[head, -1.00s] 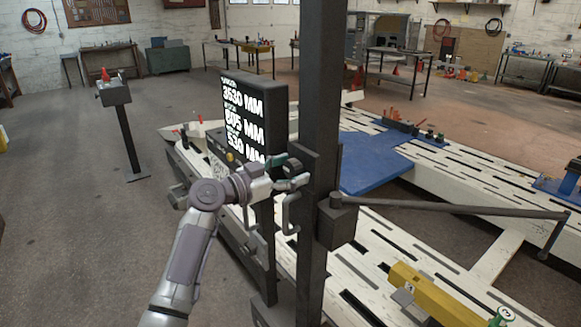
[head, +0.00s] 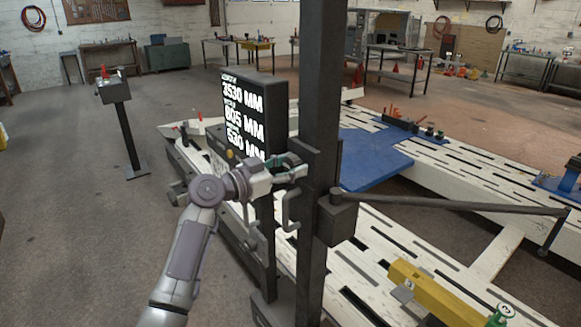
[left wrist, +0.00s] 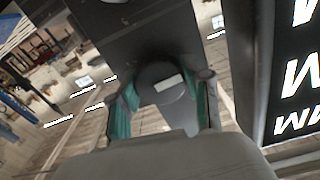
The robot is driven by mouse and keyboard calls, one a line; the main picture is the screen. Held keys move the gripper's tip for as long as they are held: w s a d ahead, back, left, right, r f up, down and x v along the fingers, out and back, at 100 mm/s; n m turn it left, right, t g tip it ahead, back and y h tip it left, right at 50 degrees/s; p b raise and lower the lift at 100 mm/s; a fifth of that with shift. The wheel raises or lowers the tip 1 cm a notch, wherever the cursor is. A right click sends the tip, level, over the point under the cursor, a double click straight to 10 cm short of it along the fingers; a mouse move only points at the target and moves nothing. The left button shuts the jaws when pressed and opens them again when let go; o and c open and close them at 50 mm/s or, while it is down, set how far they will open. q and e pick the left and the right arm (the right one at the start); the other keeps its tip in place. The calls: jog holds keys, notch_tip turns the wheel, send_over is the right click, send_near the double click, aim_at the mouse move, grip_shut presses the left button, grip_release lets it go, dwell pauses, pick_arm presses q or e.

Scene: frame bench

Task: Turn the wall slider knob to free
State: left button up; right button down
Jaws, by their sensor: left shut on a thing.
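The round dark knob (left wrist: 160,82) with a pale mark on its face sits on the dark slider body (left wrist: 125,18) in the left wrist view. My left gripper (left wrist: 160,100) has one teal-padded finger on each side of the knob and is shut on it. In the head view, my left gripper (head: 292,168) is at the slider's face on the tall dark post (head: 322,80), and its fingers hide the knob. A grey hook-shaped handle (head: 288,208) hangs just below the gripper. My right gripper is out of view.
A dark display panel (head: 262,95) with white numbers stands close to the left of the post. A jointed dark measuring arm (head: 450,207) reaches right from the post's box. The slotted white bench (head: 395,245) lies behind, with a blue plate (head: 370,160).

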pick_arm(q)
jog(key=shift+n+b, duration=0.35)
jog(key=shift+n, duration=1.65)
jog(key=n, duration=0.3)
jog(key=shift+n, duration=0.4)
jog(key=n+p, duration=0.2)
jog(key=n, duration=0.2)
jog(key=shift+r, duration=0.15)
jog(key=shift+a+n+p, duration=0.1)
jog(key=shift+n+p, duration=1.2)
jog(key=shift+n, duration=1.4)
jog(key=o, duration=1.2)
jog(key=shift+f, duration=0.2)
jog(key=shift+c, duration=0.2)
